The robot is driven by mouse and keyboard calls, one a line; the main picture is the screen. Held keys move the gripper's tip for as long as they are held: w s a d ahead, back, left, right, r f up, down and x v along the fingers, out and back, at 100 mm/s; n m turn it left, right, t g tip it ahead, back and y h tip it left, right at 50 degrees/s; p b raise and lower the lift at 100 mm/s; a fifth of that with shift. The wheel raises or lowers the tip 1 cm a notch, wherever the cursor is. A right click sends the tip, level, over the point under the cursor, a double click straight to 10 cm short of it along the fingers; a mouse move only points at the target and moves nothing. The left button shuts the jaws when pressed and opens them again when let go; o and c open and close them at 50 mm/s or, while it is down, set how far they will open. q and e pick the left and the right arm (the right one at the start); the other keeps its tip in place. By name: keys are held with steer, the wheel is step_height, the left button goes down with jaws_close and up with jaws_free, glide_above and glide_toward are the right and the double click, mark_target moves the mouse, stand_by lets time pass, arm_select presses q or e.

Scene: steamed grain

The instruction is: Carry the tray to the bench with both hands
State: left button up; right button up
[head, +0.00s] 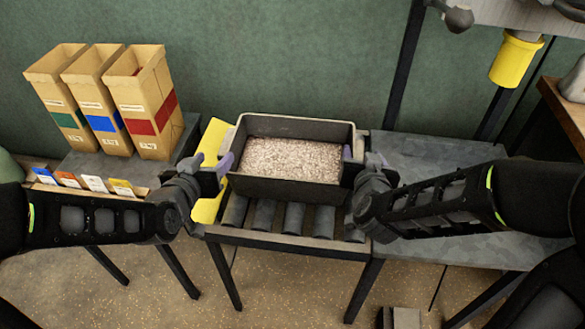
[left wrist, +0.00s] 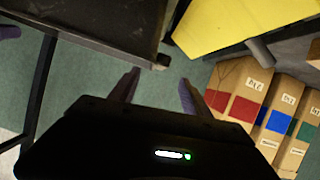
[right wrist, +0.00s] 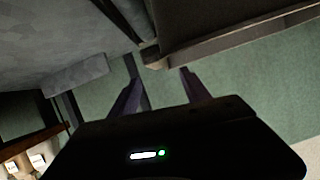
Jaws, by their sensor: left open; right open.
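A dark, deep tray (head: 290,191) filled with pale grain (head: 290,160) rests on a roller stand (head: 290,241) in the middle of the head view. My left gripper (head: 218,166) is open at the tray's left side. In the left wrist view its fingers (left wrist: 158,92) are apart with nothing between them, near the tray's dark underside or wall. My right gripper (head: 364,160) is open at the tray's right end, and its fingers are also apart in the right wrist view (right wrist: 160,88). Whether either gripper touches the tray is unclear. A grey bench top (head: 430,155) stands right of the stand.
Three tall boxes with green, blue and red bands (head: 145,105) stand at the back left. A yellow panel (head: 208,205) is left of the tray. Small coloured cards (head: 95,183) lie in front of the boxes. A yellow cylinder (head: 515,60) hangs over the bench's back right.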

mark_target(225, 148)
steer(key=shift+w+f, duration=0.1)
steer(key=shift+f, duration=0.05)
arm_select(q)
steer(key=shift+f, duration=0.1)
steer(key=shift+x, duration=3.95)
arm_select(e)
steer(key=shift+x, duration=3.85)
arm_select(q)
steer(key=shift+c, duration=0.6)
arm_select(e)
steer(key=shift+c, duration=0.4)
arm_select(q)
jaws_close()
arm_select(e)
jaws_close()
